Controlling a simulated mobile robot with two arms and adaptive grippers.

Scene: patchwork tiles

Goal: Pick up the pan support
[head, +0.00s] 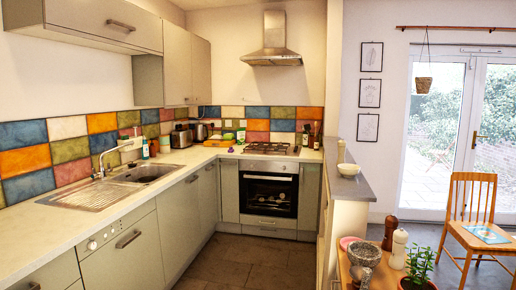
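The gas hob with its dark pan supports (267,149) is set in the far counter, above the built-in oven and below the steel hood. At this distance I cannot separate one pan support from another or tell whether any lies loose. Neither of my grippers shows in the head view.
The oven (268,195) has a black glass door. A counter with a sink (150,173) runs along the left. A grey-topped half wall (346,186) and a wooden table with a plant (418,268) stand at right. The tiled floor (250,262) between is clear.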

